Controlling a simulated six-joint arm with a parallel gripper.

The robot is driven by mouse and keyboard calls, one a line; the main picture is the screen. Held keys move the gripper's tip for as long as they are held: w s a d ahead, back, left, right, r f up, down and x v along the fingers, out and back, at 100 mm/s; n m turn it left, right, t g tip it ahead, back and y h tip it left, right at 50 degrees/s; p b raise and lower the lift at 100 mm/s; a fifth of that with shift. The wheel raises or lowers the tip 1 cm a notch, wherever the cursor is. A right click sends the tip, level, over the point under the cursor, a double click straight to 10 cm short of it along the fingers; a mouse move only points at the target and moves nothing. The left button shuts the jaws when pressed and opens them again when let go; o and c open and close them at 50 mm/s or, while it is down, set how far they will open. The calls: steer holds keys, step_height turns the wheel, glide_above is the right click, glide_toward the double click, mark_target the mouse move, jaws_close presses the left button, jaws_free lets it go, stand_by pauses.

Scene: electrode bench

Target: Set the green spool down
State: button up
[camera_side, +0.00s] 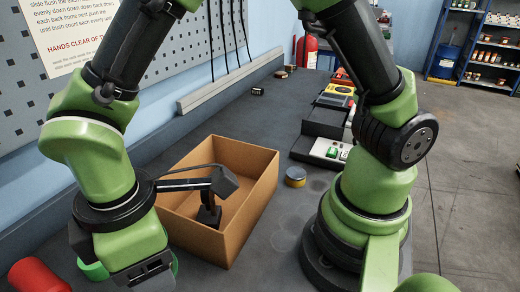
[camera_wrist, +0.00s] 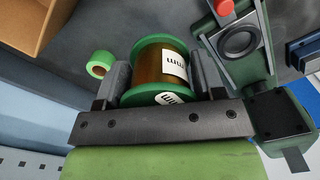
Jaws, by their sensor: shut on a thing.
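The green spool (camera_wrist: 160,66) has green flanges and copper-brown windings with a white label. In the wrist view it sits between the two fingers of my gripper (camera_wrist: 160,80), which is shut on it. In the side view my gripper (camera_side: 143,272) is low at the bottom left, left of the cardboard box. Its own body hides most of what it holds there. Green edges show beside it, but I cannot tell which belong to the spool. The spool's underside is hidden, so I cannot tell whether it touches the bench.
A cardboard box (camera_side: 238,216) holding a black device (camera_side: 209,212) stands right of my gripper. A red cylinder (camera_side: 38,276) lies at the bottom left. A small green roll (camera_wrist: 100,64) lies near the spool.

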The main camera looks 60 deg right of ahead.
steer(key=w+d+r+m, duration=0.1)
steer(key=w+d+m, duration=0.55)
steer(key=d, duration=0.65)
steer(key=w+d+m, duration=0.4)
steer(key=w+d, duration=0.5)
steer(key=d, duration=0.5)
steer(key=m, duration=0.7)
glide_above(265, 145)
step_height(265, 145, down, 10)
steer(key=shift+f, duration=0.1)
steer(key=shift+w+d+f, duration=0.1)
steer(key=shift+f, duration=2.2)
